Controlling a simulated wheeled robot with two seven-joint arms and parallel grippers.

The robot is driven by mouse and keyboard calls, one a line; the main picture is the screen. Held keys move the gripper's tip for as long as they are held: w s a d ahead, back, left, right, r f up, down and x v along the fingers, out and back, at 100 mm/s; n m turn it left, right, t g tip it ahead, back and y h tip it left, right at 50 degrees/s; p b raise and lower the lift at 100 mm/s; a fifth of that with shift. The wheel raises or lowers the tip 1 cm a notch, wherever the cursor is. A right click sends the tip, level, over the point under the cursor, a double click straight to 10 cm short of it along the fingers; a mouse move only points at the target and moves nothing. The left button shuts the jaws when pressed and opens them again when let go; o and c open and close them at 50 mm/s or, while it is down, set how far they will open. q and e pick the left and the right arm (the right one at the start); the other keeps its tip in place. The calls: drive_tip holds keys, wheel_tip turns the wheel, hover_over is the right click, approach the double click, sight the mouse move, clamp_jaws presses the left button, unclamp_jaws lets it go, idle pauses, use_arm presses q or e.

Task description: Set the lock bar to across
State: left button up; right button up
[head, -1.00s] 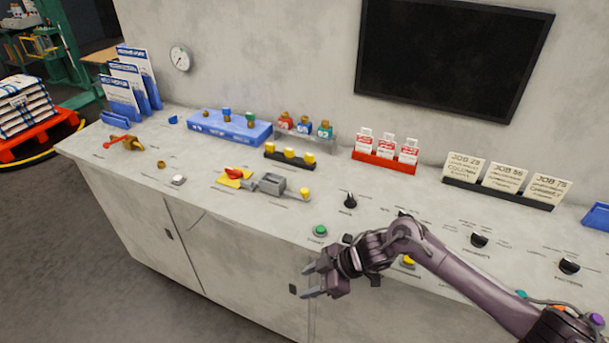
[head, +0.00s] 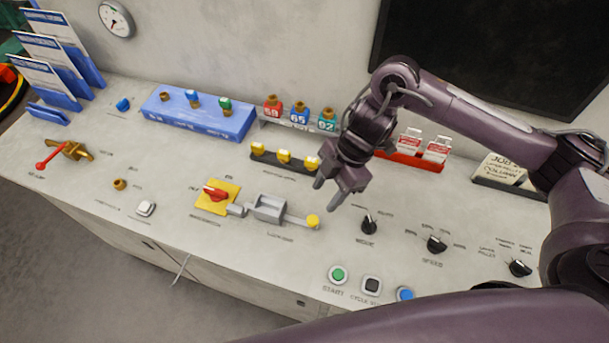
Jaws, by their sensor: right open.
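The lock bar (head: 296,219) is a grey bar running through a grey block (head: 269,207), with a yellow knob (head: 313,221) on its right end. Its left end lies beside the red rotary switch (head: 215,194) on a yellow plate (head: 222,206); I cannot tell whether it touches the switch. My right gripper (head: 327,194) is open and empty, pointing down above the counter. In the picture its fingers are just above and right of the knob, apart from it. My left gripper is not in view.
Yellow-topped pieces in a black holder (head: 266,160) stand behind the bar. A black knob (head: 369,225) is to its right, and a green button (head: 338,274) is nearer the front edge. A blue rack (head: 197,118) and a red card holder (head: 425,162) stand farther back.

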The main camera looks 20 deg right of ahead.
sight(313, 219)
drive_tip(key=f, duration=0.1)
drive_tip(key=s+a+f, duration=0.1)
drive_tip(key=s+f, duration=0.1)
drive_tip(key=shift+a+f+p, duration=0.3)
drive_tip(key=shift+a+f, duration=0.05)
drive_tip(key=shift+a, duration=0.05)
drive_tip(key=shift+w+a+f, duration=0.1)
drive_tip(key=shift+a+f, duration=0.1)
drive_tip(key=shift+f, duration=0.35)
drive_tip(key=shift+w+a+f, duration=0.1)
drive_tip(key=shift+a+f, duration=0.1)
drive_tip(key=shift+f, duration=0.35)
drive_tip(key=shift+a+f, duration=0.15)
drive_tip(key=shift+f, duration=0.25)
drive_tip(key=shift+c, duration=1.8)
drive_tip(key=c, duration=0.5)
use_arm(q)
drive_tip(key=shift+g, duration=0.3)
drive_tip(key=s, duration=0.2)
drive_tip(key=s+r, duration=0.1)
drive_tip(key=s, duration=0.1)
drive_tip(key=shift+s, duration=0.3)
use_arm(e)
clamp_jaws()
